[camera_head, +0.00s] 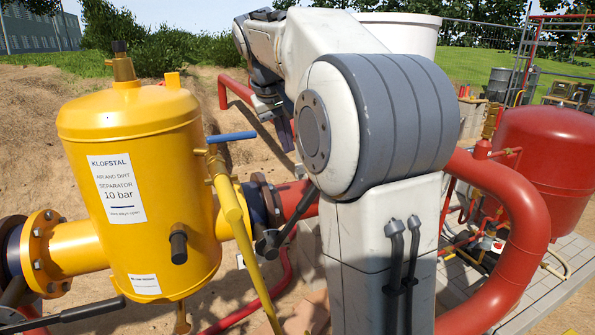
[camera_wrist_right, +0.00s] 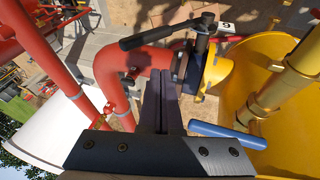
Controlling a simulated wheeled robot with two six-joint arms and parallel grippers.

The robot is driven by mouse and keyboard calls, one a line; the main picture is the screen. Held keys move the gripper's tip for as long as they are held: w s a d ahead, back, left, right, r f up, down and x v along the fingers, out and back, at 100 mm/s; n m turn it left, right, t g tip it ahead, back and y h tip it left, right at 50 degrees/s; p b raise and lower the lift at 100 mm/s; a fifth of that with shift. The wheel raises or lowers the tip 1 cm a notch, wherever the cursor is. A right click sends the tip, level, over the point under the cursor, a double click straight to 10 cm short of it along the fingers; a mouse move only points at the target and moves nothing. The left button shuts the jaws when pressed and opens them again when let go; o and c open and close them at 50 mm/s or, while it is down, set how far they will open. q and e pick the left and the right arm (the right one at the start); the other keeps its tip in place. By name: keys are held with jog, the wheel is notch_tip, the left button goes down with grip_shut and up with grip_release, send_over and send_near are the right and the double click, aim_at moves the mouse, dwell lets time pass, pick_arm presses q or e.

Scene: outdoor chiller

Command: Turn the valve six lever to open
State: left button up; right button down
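A black lever (camera_head: 286,226) sits on the flanged valve between the yellow separator (camera_head: 140,180) and the red pipe. The right wrist view shows this lever (camera_wrist_right: 165,32) beside a small white tag (camera_wrist_right: 227,27) that reads 6 or 9, depending on which way up it is. A blue lever (camera_head: 232,136) stands on the thin yellow pipe and shows in the wrist view (camera_wrist_right: 228,135). My right gripper (camera_head: 284,128) is above and behind the valve. Its fingers (camera_wrist_right: 162,85) are together, with nothing seen between them, apart from both levers. My left gripper is out of view.
A thick red pipe (camera_head: 515,215) bends at the right, with a red tank (camera_head: 545,155) behind it. Another black lever (camera_head: 90,310) is at the lower left. My right arm hides the middle of the head view. Sandy ground lies behind.

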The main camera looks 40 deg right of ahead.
jog(key=p, duration=0.2)
send_over(307, 196)
jog(key=f, duration=0.7)
jog(key=a+f, duration=0.1)
jog(key=f, duration=0.2)
jog(key=shift+w+f, duration=0.1)
jog(key=shift+f, duration=0.05)
jog(key=shift+d+f, duration=0.45)
jog(key=shift+d, duration=0.05)
jog(key=shift+p, duration=0.35)
